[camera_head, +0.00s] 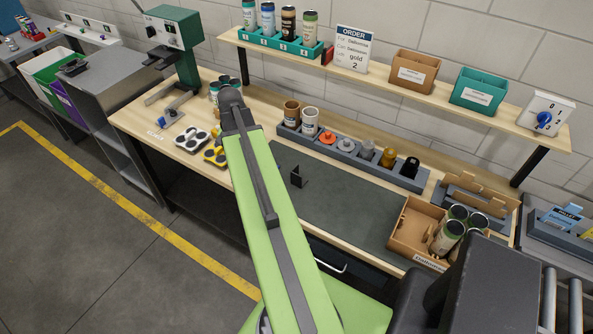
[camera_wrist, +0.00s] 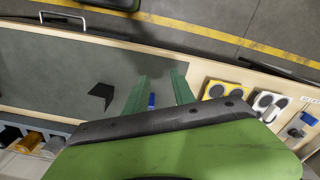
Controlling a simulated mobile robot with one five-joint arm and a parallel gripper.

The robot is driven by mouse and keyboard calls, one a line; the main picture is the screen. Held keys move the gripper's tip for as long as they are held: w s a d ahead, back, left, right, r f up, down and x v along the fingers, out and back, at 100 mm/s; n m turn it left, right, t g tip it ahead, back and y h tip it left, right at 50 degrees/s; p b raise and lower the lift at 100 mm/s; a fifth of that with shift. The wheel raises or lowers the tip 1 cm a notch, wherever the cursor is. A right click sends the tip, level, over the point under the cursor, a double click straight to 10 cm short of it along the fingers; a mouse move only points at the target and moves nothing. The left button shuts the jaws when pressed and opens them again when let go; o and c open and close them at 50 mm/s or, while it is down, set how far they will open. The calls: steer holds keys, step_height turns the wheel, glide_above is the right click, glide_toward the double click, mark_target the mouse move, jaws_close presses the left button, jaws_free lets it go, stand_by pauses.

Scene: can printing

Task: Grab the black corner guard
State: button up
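The black corner guard (camera_head: 298,177) stands on the dark mat right of my arm in the head view. It is a small angled piece. In the wrist view the corner guard (camera_wrist: 101,94) lies left of my gripper (camera_wrist: 160,92), apart from it. My gripper's two green fingers are spread, and no held object shows. A small blue thing (camera_wrist: 151,102) shows between the fingers; I cannot tell what it is. In the head view my arm hides the gripper.
The dark mat (camera_head: 350,205) is mostly clear around the guard. A grey rack (camera_head: 345,153) with cups and coloured pieces stands behind it. A cardboard box (camera_head: 407,235) with cans is at the right. Yellow (camera_wrist: 225,92) and white (camera_wrist: 268,105) holders lie beside the fingers.

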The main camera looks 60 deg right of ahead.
mark_target(299, 176)
steer(key=s+d+r+m+p, duration=0.1)
steer(key=s+d+r+m, duration=0.15)
steer(key=s+d, duration=0.4)
steer(key=s+d+r+m+p, duration=0.1)
steer(key=s+d+m, duration=0.3)
steer(key=s+d, duration=0.3)
steer(key=shift+n, duration=0.25)
steer(key=f+b, duration=0.6)
steer(key=w+f+b, duration=0.1)
steer(key=f+b, duration=0.4)
steer(key=f, duration=0.1)
steer(key=f+b, duration=0.5)
steer(key=b, duration=0.1)
steer(key=shift+w+d+f+b, duration=0.15)
steer(key=shift+d+f+b, duration=0.15)
steer(key=shift+f, duration=0.1)
steer(key=shift+r, duration=0.2)
jaws_close()
